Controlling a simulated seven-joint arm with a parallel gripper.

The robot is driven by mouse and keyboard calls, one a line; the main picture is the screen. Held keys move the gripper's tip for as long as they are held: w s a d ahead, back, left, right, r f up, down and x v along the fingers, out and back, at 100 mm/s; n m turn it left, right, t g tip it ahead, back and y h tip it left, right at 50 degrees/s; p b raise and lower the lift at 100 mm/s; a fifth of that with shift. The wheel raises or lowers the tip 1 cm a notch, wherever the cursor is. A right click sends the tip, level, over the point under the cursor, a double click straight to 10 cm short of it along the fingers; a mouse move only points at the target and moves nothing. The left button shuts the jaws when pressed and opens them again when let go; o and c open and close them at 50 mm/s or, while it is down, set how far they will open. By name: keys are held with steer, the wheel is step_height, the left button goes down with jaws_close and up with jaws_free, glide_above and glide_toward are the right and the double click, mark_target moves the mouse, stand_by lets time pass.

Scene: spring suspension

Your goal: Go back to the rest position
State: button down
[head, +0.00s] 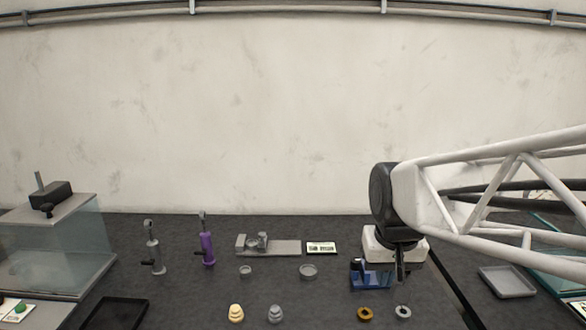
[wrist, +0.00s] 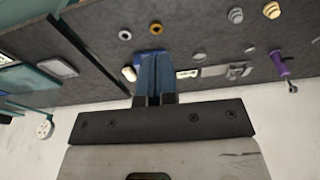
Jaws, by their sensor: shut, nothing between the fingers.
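My gripper (head: 400,277) hangs pointing down at the right of the table in the head view, its fingers together and empty. Its dark fingers (wrist: 155,100) also show closed in the wrist view. A blue fixture (head: 370,279) stands just left of and behind the fingers, and it shows beyond the fingertips in the wrist view (wrist: 150,56). A purple shock body (head: 207,246) and a grey one (head: 154,254) stand upright at the left. Whether my fingers touch the blue fixture cannot be told.
A gold ring (head: 365,313) and a grey ring (head: 402,311) lie in front of the blue fixture. A cream stepped piece (head: 236,313) and a grey one (head: 275,313) stand mid-front. A grey bracket (head: 283,247) lies behind. A black tray (head: 115,313) and glass-sided box (head: 60,250) are left.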

steer(key=s+d+f, duration=0.2)
steer(key=s+f, duration=0.2)
steer(key=s, duration=0.8)
steer(key=shift+w+r, duration=0.1)
stand_by(1.9)
steer(key=w+a+r+n, duration=0.1)
steer(key=w+a+r, duration=0.15)
steer(key=w, duration=0.85)
steer(key=w+a+r+n, duration=0.1)
steer(key=w+a, duration=0.3)
steer(key=w, duration=0.7)
steer(key=w+a+r+n, duration=0.15)
steer(key=w+a, duration=0.25)
steer(key=w, duration=0.7)
steer(key=w+a+f+n, duration=0.1)
steer(key=w+a+f, duration=0.4)
steer(key=w+a, duration=0.2)
steer(key=w+a+f+g, duration=0.1)
steer(key=w+a+f, duration=0.5)
steer(key=w, duration=0.6)
steer(key=w+a+f+n+g, duration=0.1)
steer(key=w+a+f, duration=0.5)
steer(key=w+a, duration=0.4)
steer(key=shift+w+n, duration=0.15)
steer(key=shift+n, duration=0.2)
